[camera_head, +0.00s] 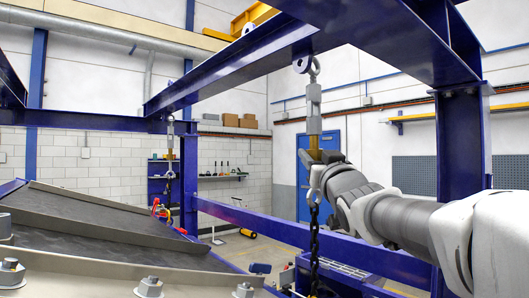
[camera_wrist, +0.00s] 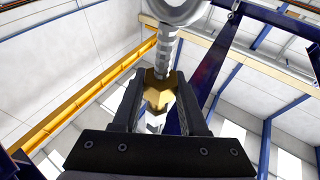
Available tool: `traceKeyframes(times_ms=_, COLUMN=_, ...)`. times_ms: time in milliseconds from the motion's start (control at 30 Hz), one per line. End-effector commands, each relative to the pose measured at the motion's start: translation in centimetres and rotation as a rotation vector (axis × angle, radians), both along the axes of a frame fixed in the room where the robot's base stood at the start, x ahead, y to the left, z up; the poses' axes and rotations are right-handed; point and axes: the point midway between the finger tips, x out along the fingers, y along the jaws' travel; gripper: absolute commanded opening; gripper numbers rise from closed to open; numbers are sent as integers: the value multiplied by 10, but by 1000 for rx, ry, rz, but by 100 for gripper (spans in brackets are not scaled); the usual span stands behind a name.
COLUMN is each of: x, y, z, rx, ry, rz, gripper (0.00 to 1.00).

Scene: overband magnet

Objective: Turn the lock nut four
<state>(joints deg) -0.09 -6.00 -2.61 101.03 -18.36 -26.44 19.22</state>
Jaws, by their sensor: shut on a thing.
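A brass lock nut (camera_wrist: 160,88) sits on a grey threaded hanger rod, and my gripper (camera_wrist: 159,104) is shut on it, one black finger on each side. In the head view my gripper (camera_head: 331,160) reaches in from the right at the same hanger, and only a little of the brass nut (camera_head: 315,150) shows. The grey turnbuckle body (camera_head: 314,105) hangs above the nut from a shackle under the blue beam. An eye and a dark chain (camera_head: 314,245) hang below. No number is readable on the nut.
A second hanger (camera_head: 170,160) with a brass nut hangs farther back at the left. A blue post (camera_head: 461,140) stands close behind my arm, and a blue beam (camera_head: 235,68) runs overhead. A dark belt (camera_head: 90,215) with steel edges fills the lower left.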

Motion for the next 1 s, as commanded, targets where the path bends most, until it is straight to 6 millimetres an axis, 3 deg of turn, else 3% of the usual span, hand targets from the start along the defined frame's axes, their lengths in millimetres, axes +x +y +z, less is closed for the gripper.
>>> traceKeyframes(times_ms=1000, x=-1, y=-2, z=1, rx=2, ry=-9, rz=-134, gripper=0)
